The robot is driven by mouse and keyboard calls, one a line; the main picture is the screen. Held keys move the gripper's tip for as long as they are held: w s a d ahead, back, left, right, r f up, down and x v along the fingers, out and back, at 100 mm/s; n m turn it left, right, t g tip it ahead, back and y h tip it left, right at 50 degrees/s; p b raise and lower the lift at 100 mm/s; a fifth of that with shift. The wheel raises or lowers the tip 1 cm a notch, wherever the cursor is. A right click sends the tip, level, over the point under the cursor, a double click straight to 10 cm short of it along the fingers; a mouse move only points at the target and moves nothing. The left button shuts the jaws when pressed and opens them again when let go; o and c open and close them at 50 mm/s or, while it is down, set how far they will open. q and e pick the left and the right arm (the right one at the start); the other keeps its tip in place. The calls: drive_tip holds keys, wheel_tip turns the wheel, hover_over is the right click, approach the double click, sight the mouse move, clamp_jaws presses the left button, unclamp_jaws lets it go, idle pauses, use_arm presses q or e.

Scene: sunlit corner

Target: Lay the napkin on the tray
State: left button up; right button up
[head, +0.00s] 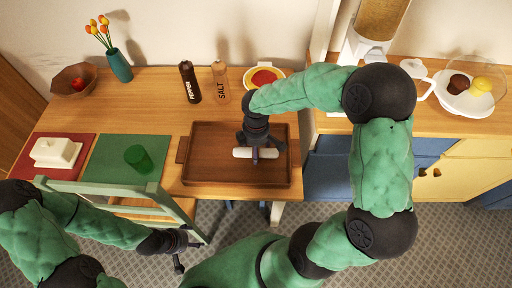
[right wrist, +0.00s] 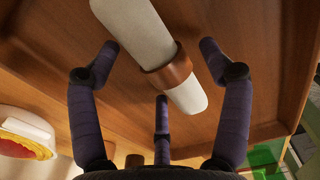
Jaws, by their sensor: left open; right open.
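The napkin (head: 241,153) is a white roll in a brown ring; in the right wrist view the napkin (right wrist: 145,35) shows between my fingers. It appears to lie on the floor of the brown wooden tray (head: 207,165), right of the tray's middle. My right gripper (head: 262,142) is just above the napkin, its fingers spread to either side of it and apart from it in the right wrist view. It hides part of the roll in the head view. My left gripper (head: 184,246) is open and empty, low beside the chair, away from the tray.
The tray sits near the table's front edge. A green placemat (head: 108,150) with a green cup (head: 139,159) is to its left. A pepper mill (head: 190,82), a salt mill (head: 220,82) and a yellow-rimmed bowl (head: 252,75) stand behind it. A green chair (head: 150,188) is in front.

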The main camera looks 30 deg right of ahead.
wheel_tip(320, 180, up, 13)
drive_tip(key=p, duration=0.5)
drive_tip(key=shift+f, duration=0.2)
